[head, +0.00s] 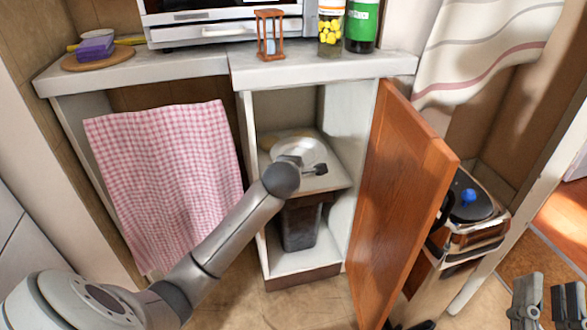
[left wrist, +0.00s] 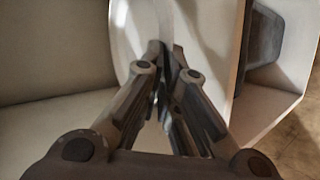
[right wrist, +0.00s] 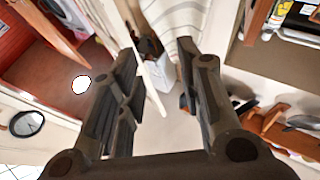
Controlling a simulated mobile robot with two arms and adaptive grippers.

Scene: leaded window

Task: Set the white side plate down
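The white side plate (head: 302,146) is inside the open cabinet, at its upper shelf (head: 330,184). My left gripper (head: 303,167) reaches in and is at the plate's near rim. In the left wrist view the plate (left wrist: 126,28) shows behind the fingers (left wrist: 166,52), which are almost together and appear pinched on its rim. The fingers hide part of the rim, and I cannot tell whether the plate touches the shelf. My right gripper (head: 548,298) is at the lower right, open and empty; its parted fingers also show in the right wrist view (right wrist: 160,55).
The wooden cabinet door (head: 402,200) stands open to the right of the shelf. A dark bin (head: 300,226) is in the compartment below. A checked pink cloth (head: 165,165) hangs at the left. An hourglass (head: 269,35) and jar (head: 330,22) stand on the counter (head: 310,68). A trash can (head: 470,215) stands behind the door.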

